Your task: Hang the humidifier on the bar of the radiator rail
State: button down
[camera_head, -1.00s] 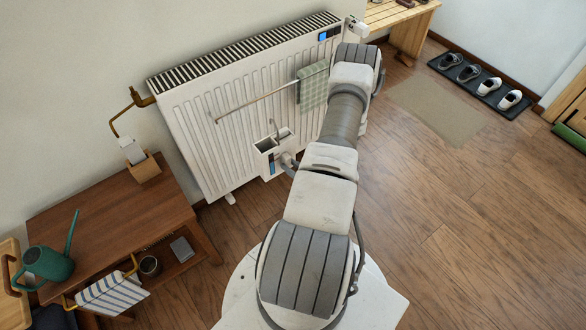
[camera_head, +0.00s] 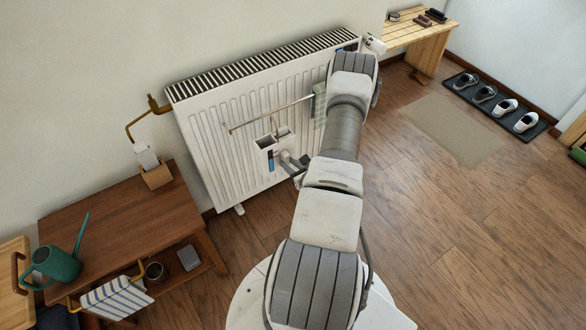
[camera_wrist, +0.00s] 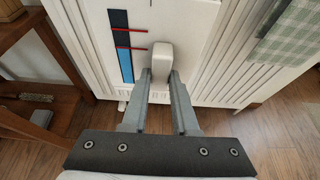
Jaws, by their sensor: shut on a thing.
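The humidifier (camera_head: 277,147) is a white open-topped box with a blue level strip on its front and a thin hook rising from its top. It is held upright in front of the radiator. My gripper (camera_head: 296,164) is shut on the pale knob on its front; the wrist view shows the grip (camera_wrist: 161,76) and the humidifier's front (camera_wrist: 178,18). The radiator rail's bar (camera_head: 252,122) runs across the radiator's front. The hook's top appears close to the bar; I cannot tell whether they touch. The hook and bar are outside the wrist view.
A green checked towel (camera_head: 319,106) hangs on the bar's right part, partly behind my arm. The radiator (camera_head: 212,135) stands against the wall. A wooden table (camera_head: 110,222) with a watering can (camera_head: 58,264) stands at left. The floor at right is mostly clear.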

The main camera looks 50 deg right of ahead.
jog(key=shift+w+d+r+b, duration=0.1)
jog(key=shift+w+d, duration=0.15)
jog(key=shift+w, duration=0.8)
jog(key=shift+w+d+f+b, duration=0.15)
jog(key=shift+w+d, duration=0.1)
jog(key=shift+w, duration=0.8)
jog(key=shift+w+d+r+b, duration=0.15)
jog(key=shift+w+d, duration=0.1)
jog(key=shift+w, duration=0.8)
jog(key=shift+w+f, duration=0.2)
jog(key=shift+f, duration=0.05)
jog(key=shift+f+b, duration=1.15)
jog(key=c, duration=0.6)
grip_release()
jog(key=shift+s, duration=0.1)
jog(key=shift+f, duration=0.15)
jog(key=p+v, duration=0.4)
jog(key=v, duration=1.3)
jog(key=shift+s+a, duration=0.15)
jog(key=shift+s, duration=0.05)
